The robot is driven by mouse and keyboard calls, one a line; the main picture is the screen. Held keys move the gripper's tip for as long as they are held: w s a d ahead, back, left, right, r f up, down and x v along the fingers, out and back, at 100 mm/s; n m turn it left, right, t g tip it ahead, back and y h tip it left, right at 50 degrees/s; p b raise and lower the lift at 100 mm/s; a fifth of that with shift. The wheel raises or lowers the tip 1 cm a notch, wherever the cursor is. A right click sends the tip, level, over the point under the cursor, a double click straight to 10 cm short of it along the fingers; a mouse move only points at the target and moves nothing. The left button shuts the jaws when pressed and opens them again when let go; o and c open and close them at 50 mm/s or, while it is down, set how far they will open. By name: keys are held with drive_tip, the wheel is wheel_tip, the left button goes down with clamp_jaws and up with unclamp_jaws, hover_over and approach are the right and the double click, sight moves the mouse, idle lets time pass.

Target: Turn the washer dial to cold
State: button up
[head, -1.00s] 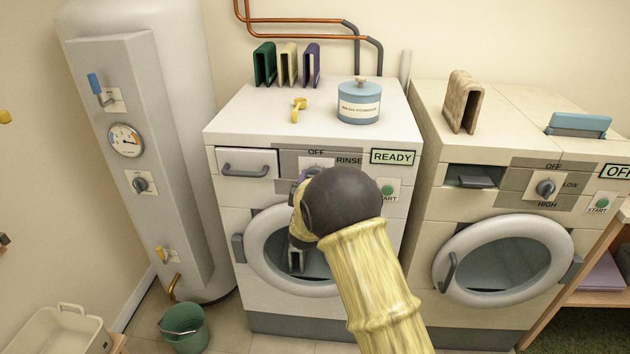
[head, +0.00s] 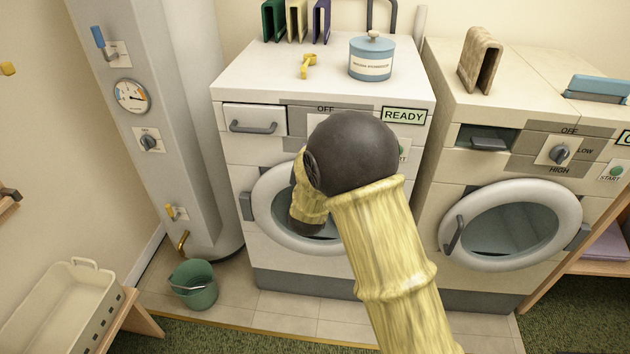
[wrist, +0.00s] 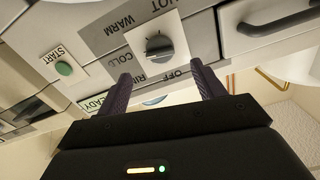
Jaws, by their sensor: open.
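The washer (head: 262,180) is the white front-loader on the left in the head view, with a READY sign (head: 403,116). My arm covers its dial there. In the wrist view, turned upside down, the grey dial (wrist: 159,46) sits on a white plate. OFF, RINSE, COLD, WARM and HOT are printed around it, with COLD (wrist: 118,58) to its left. I cannot tell for sure which word it points to. My gripper (wrist: 161,73) is open and empty, its two dark fingers spread just short of the dial in the picture. They do not appear to touch it.
A beige dryer (head: 445,170) with its own dial (head: 559,154) stands on the right. A green START button (wrist: 63,68) and a drawer handle (wrist: 279,22) flank the washer dial. A blue lidded jar (head: 371,60) stands on top. A green bucket (head: 194,285) stands on the floor.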

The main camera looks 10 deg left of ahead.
drive_tip(key=s, duration=0.9)
drive_tip(key=shift+a+b, duration=0.15)
drive_tip(key=shift+b, duration=0.3)
drive_tip(key=s+d+f+n+g+y, duration=0.1)
drive_tip(key=s+d+f+g+y, duration=0.2)
drive_tip(key=d+g, duration=0.5)
drive_tip(key=s+d+f+n+g+h, duration=0.15)
drive_tip(key=s+d+g, duration=0.25)
drive_tip(key=s+d, duration=0.4)
drive_tip(key=s+d+f+g+h, duration=0.1)
drive_tip(key=s+d+f+g, duration=0.15)
drive_tip(key=s+d, duration=0.55)
wheel_tip(320, 180, up, 16)
drive_tip(key=s+a+p, duration=0.1)
drive_tip(key=a+p, duration=0.1)
drive_tip(key=p, duration=1.3)
drive_tip(key=shift+s+a+f+g+p, duration=0.15)
drive_tip(key=shift+s+a+g+p, duration=0.1)
drive_tip(key=shift+g+p, duration=0.15)
